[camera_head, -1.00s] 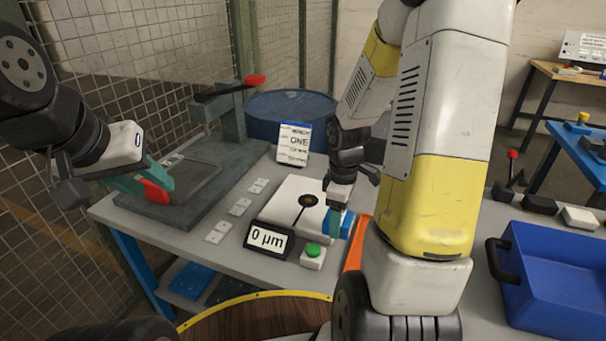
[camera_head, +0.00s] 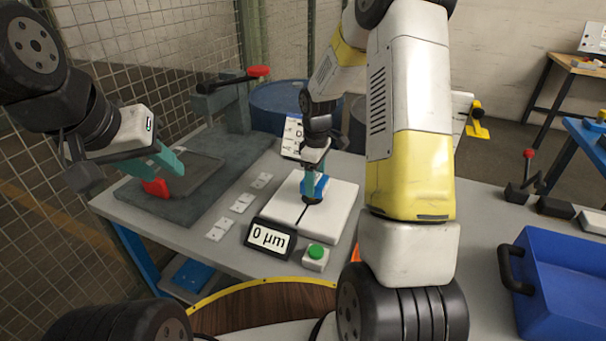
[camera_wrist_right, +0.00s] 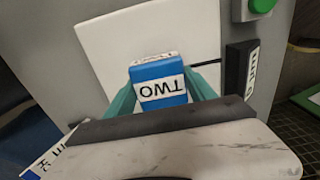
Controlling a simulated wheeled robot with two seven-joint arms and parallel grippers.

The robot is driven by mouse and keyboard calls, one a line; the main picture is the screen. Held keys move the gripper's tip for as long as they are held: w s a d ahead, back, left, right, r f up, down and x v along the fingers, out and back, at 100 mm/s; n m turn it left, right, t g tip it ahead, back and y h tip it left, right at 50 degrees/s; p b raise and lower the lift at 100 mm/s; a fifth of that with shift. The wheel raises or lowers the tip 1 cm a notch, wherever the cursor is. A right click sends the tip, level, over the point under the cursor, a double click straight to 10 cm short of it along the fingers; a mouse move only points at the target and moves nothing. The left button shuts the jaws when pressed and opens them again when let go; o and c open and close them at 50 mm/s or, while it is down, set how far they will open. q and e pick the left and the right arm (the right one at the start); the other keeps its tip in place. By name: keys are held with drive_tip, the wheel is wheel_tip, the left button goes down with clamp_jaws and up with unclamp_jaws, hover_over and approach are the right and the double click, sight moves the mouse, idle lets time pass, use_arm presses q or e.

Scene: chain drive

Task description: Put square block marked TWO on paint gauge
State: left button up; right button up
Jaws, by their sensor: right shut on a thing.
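The square block marked TWO (camera_wrist_right: 161,82) is blue with a white label, which reads upside down in the right wrist view. My right gripper (camera_head: 313,186) is shut on the block, which also shows in the head view (camera_head: 322,184). The block is over the middle of the paint gauge (camera_head: 338,205), a white plate with a dark line; I cannot tell whether it touches the plate. The gauge display (camera_head: 268,239) reads 0 µm. My left gripper (camera_head: 165,177), with teal fingers, is by a red part over the grey fixture; its jaw state is unclear.
A green button (camera_head: 316,252) is in front of the gauge. Several pale plates (camera_head: 242,203) lie left of it. A grey press with a red-tipped lever (camera_head: 258,72) stands behind left. A sign (camera_head: 292,137) stands behind the gauge. A blue bin (camera_head: 560,285) is at right.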

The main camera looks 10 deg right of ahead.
drive_tip(key=shift+w+a, duration=0.2)
drive_tip(key=shift+w, duration=0.3)
drive_tip(key=shift+f, duration=1.8)
drive_tip(key=shift+f, duration=0.1)
drive_tip(key=o, duration=1.8)
drive_tip(key=shift+o, duration=0.2)
wheel_tip(320, 180, up, 12)
drive_tip(key=shift+f, duration=0.1)
drive_tip(key=s+a+r+m+t+y, duration=0.1)
drive_tip(key=s+r+m+t, duration=0.2)
drive_tip(key=s+r+m, duration=0.2)
drive_tip(key=s+a+r+m+t+y, duration=0.1)
drive_tip(key=s+r+m+t, duration=0.2)
drive_tip(key=s+r, duration=0.9)
drive_tip(key=s+m, duration=0.2)
drive_tip(key=s, duration=0.6)
drive_tip(key=shift+a+r+m, duration=0.25)
drive_tip(key=shift+a+m, duration=0.05)
drive_tip(key=shift+a, duration=0.1)
